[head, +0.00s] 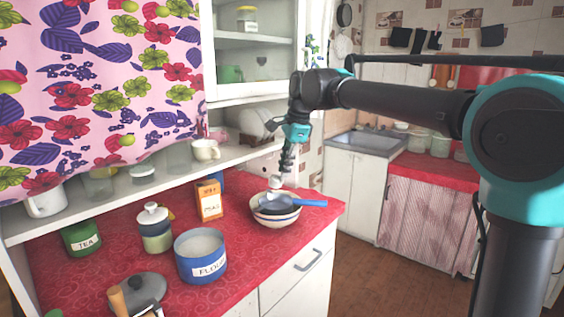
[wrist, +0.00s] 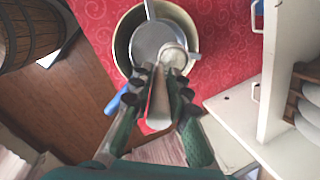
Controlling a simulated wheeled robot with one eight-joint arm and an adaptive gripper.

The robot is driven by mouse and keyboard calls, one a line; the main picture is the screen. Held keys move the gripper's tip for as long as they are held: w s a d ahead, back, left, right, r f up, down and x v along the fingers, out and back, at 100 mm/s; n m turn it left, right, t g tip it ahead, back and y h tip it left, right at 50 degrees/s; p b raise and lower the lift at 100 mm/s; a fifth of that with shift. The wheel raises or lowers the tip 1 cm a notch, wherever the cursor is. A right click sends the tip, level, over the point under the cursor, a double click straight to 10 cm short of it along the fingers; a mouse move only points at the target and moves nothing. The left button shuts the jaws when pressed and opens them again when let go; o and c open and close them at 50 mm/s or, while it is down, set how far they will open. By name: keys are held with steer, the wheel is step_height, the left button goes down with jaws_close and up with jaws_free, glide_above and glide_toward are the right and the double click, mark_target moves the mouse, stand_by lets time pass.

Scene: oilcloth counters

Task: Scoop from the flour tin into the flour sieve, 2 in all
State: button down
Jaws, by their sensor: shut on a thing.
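The blue flour tin (head: 201,256), labelled FLOUR, stands open on the red counter; its inside looks pale. The flour sieve (head: 279,206) lies across a cream bowl (head: 274,220), its blue handle pointing right. In the wrist view the grey mesh of the sieve (wrist: 152,40) shows inside the bowl's rim (wrist: 118,48). My gripper (head: 281,172) is above the sieve. In the wrist view my gripper (wrist: 162,78) is shut on the handle of a scoop (wrist: 174,59), whose round pale end is over the sieve. I cannot tell how much flour is in the scoop or sieve.
A shelf with a cup (head: 205,150) runs behind. The counter's right edge is close to the bowl.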

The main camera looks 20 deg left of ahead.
steer(key=d+f+t+y, duration=0.1)
steer(key=f+y, duration=0.1)
steer(key=y, duration=0.1)
steer(key=s+d+f+t+y, duration=0.1)
steer(key=f+y, duration=0.2)
steer(key=y, duration=0.1)
steer(key=d+f+t+y, duration=0.1)
steer(key=f+t+y, duration=0.1)
steer(key=f+y, duration=0.1)
steer(key=shift+s+d+f+y, duration=0.15)
steer(key=shift+d+y, duration=0.1)
steer(key=shift+y, duration=0.15)
steer(key=shift+f, duration=0.1)
steer(key=shift+d, duration=0.1)
stand_by(0.5)
